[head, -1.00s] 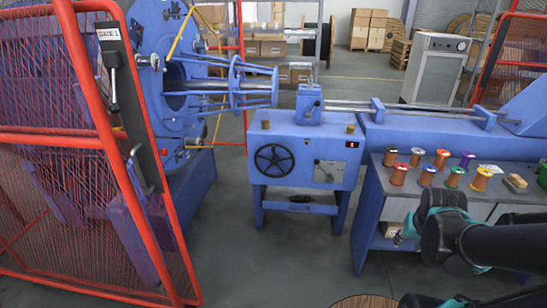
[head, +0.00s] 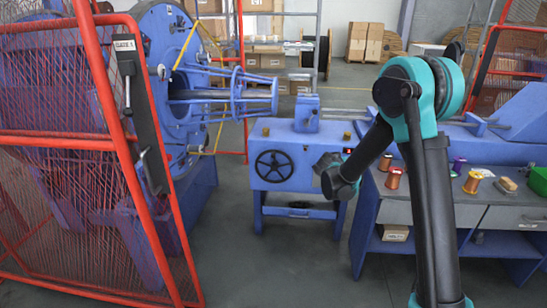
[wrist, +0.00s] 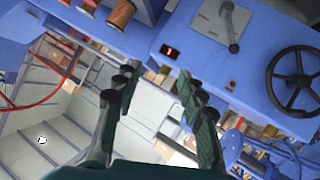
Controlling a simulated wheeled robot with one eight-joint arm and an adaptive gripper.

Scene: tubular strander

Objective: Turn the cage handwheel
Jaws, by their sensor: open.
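The black spoked handwheel (head: 274,166) is on the front of the blue machine box, left of its middle. In the head view the end of my arm hangs in front of the box's right part, to the right of the wheel; the fingertips are not clear there.
A lever (wrist: 230,25) and a red display (wrist: 169,50) are on the same box front. A red mesh gate (head: 75,200) stands at the left. A bench (head: 480,215) with spools is at the right. Open floor lies before the box.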

